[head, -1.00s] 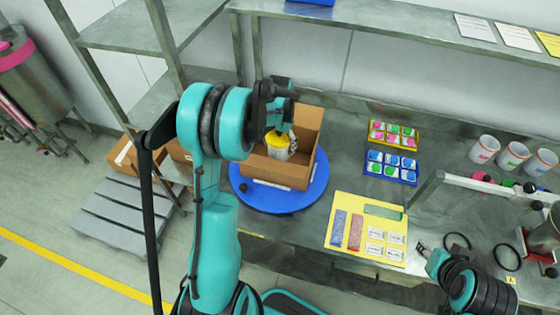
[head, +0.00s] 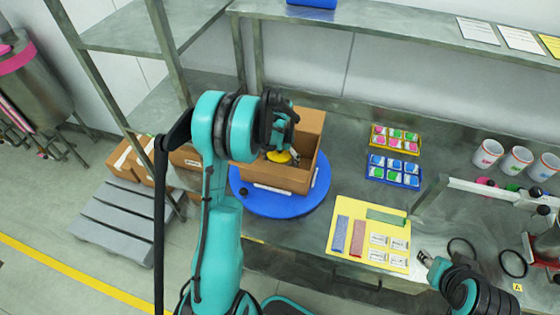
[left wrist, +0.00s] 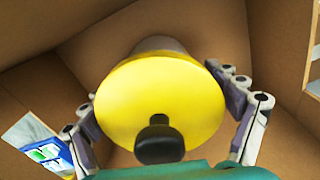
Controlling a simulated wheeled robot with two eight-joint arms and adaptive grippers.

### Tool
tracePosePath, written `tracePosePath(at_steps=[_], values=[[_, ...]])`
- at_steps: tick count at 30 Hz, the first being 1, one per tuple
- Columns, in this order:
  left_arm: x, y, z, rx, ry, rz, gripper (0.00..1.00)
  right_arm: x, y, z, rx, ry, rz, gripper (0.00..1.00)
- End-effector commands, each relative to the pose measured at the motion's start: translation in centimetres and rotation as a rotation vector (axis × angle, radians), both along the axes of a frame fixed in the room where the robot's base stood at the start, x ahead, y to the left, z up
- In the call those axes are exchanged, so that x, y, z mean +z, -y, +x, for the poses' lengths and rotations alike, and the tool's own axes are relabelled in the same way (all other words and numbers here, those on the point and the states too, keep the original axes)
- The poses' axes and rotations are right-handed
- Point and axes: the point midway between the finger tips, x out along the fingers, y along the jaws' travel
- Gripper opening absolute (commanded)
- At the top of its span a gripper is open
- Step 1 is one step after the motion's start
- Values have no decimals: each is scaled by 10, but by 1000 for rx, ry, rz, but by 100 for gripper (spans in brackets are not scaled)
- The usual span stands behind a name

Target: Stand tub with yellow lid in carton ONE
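The tub with the yellow lid (head: 279,157) is inside the open brown carton (head: 292,179), low between its walls. In the left wrist view the yellow lid (left wrist: 160,95) fills the middle, with the pale tub body partly showing behind it and cardboard around. My left gripper (left wrist: 165,105) has a finger against each side of the lid and is shut on the tub. The tub's base is hidden, so I cannot tell whether it touches the carton floor. No carton number is readable. My right gripper (head: 424,257) is over the bench at lower right, too small to judge.
The carton stands on a blue turntable (head: 262,206). To its right are a yellow tray (head: 391,131), a blue tray (head: 390,180) and a yellow mat (head: 345,207) with packets. Several white cups (head: 515,161) stand farther right. Shelf posts rise behind and left.

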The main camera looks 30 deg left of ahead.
Motion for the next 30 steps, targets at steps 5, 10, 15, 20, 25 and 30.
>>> tracePosePath(at_steps=[5, 10, 15, 20, 25, 30], values=[[0, 0, 0, 0, 0, 0, 96, 1, 0, 0, 0, 0, 0, 40], [2, 0, 0, 0, 0, 0, 96, 2, 0, 0, 0, 0, 0, 40], [19, 0, 0, 0, 0, 0, 96, 8, 0, 0, 0, 0, 0, 40], [55, 0, 0, 0, 0, 0, 96, 17, 0, 0, 0, 0, 0, 40], [92, 0, 0, 0, 0, 0, 96, 24, 0, 0, 0, 0, 0, 40], [116, 0, 0, 0, 0, 0, 96, 29, 0, 0, 0, 0, 0, 40]])
